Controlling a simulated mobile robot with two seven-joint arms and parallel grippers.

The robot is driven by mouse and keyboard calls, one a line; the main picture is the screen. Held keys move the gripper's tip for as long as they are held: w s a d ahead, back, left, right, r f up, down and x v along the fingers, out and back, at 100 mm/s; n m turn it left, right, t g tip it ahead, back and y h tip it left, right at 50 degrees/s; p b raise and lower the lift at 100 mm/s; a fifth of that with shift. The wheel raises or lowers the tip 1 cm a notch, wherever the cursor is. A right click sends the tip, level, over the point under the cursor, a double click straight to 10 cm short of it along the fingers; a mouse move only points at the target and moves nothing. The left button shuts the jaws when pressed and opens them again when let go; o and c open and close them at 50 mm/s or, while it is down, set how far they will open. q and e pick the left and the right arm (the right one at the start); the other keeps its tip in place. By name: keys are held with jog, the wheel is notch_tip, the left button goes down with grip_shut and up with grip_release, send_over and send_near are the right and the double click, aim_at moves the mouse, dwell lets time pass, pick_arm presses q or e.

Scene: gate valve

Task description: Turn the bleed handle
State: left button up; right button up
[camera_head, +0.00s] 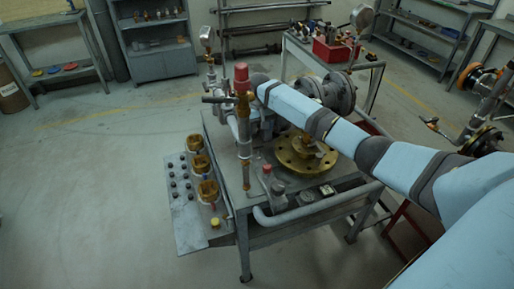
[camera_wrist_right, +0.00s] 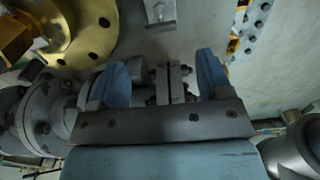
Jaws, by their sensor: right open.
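A standing pipe with a red cap (camera_head: 241,76) rises from the bench in the head view, with a dark bar-shaped handle (camera_head: 218,99) sticking out to its left. I cannot tell for certain whether this is the bleed handle. My right arm reaches in from the right and ends just behind the red-capped pipe, its gripper mostly hidden there. In the right wrist view my right gripper (camera_wrist_right: 163,70) is open, its blue fingers spread. A grey metal fitting (camera_wrist_right: 174,82) shows between the fingers, with no visible grip on it. My left gripper is not in view.
A brass flange (camera_head: 305,153) lies on the metal bench (camera_head: 222,134) below my arm. A red toolbox (camera_head: 331,50) stands on a cart behind. The floor at left is clear.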

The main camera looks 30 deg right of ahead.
aim_at(258, 148)
notch_tip(258, 148, down, 11)
jog(key=shift+w+r, duration=0.1)
dwell(0.3)
jog(key=c, duration=0.9)
